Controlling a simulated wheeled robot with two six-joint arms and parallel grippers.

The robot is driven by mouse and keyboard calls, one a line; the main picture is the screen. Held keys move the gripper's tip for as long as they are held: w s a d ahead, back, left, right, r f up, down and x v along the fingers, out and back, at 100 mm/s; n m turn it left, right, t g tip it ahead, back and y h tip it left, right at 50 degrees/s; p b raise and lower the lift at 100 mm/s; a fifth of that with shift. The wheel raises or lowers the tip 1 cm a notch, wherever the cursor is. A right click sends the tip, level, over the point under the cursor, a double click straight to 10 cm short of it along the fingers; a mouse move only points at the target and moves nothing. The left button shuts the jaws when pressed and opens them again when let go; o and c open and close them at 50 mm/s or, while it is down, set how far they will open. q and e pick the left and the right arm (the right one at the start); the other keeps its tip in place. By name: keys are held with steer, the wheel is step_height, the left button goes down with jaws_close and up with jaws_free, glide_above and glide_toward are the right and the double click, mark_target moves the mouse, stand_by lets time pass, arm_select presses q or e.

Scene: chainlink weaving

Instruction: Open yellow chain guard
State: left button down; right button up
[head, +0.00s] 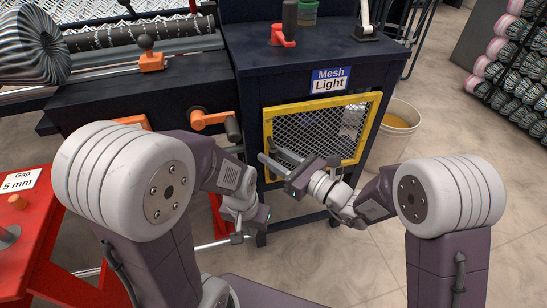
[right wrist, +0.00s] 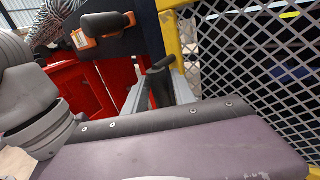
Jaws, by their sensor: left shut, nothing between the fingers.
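The yellow chain guard (head: 363,133) is a yellow frame with wire mesh on the front of the dark cabinet. It looks closed against the cabinet. In the right wrist view its yellow frame edge (right wrist: 172,45) runs upright behind my fingers, with mesh to its right. My right gripper (head: 268,157) is at the guard's lower left, its fingers apart and pointing left. A dark peg-like part (right wrist: 160,65) shows at the fingertips in the right wrist view; whether the fingers touch it is unclear. My left gripper (head: 237,238) is shut and empty, lower and left of the guard.
An orange crank (head: 211,120) with a dark grip sticks out just left of the guard. A white bucket (head: 400,121) stands right of the cabinet. A red table (head: 50,215) is at left.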

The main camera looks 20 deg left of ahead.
jaws_close()
stand_by(1.4)
